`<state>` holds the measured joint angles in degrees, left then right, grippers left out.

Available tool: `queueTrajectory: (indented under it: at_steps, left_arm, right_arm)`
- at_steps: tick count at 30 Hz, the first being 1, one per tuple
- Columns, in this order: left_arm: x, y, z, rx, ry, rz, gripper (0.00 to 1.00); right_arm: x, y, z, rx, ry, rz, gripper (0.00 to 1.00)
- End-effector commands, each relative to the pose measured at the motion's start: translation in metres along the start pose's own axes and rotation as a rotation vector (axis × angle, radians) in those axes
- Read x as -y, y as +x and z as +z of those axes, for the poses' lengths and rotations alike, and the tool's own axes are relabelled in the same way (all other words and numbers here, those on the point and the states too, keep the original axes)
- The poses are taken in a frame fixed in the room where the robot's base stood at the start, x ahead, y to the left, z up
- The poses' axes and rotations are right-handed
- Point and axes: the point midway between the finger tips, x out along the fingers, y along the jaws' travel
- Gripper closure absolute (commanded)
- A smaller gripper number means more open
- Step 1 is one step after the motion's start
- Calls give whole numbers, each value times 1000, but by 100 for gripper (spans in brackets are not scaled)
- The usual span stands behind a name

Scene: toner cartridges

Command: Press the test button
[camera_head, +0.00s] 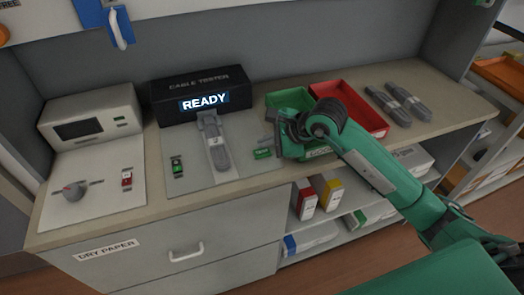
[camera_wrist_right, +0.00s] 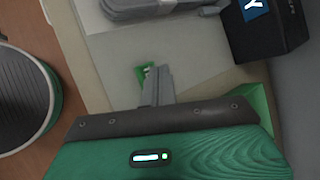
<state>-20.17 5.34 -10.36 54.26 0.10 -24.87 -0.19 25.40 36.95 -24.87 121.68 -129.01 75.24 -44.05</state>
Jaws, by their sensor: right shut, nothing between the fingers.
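The cable tester (camera_head: 201,94) is a black box whose screen reads READY. A grey cartridge-like piece (camera_head: 217,146) lies on its pale plate (camera_head: 195,178). The small green test button (camera_head: 262,153) is at the plate's right side. It also shows in the right wrist view (camera_wrist_right: 141,74), partly hidden behind my fingers. My right gripper (camera_head: 269,143) is shut and empty, its fingertips close beside and above the button. In the wrist view the shut fingers (camera_wrist_right: 158,71) point at it; I cannot tell whether they touch. My left gripper is not in view.
A green bin (camera_head: 290,96) and a red bin (camera_head: 352,102) stand right of the tester, the green one partly behind my right arm. Grey pieces (camera_head: 398,103) lie farther right. A pale device with a dark window (camera_head: 90,118) and a knob plate (camera_head: 95,190) are at left.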

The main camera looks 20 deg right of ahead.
Motion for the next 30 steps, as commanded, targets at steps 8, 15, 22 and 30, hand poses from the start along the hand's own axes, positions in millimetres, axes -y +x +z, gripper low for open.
queueTrajectory:
  at_steps: [8,15,22,30]
  left_arm:
    - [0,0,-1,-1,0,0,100]
    - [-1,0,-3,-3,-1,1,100]
    - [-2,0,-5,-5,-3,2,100]
    - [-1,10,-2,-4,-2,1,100]
  right_arm:
    - [0,0,0,0,0,0,100]
    - [0,0,0,0,0,0,100]
    - [0,0,0,0,0,0,100]
    - [-4,5,-4,-1,-1,0,100]
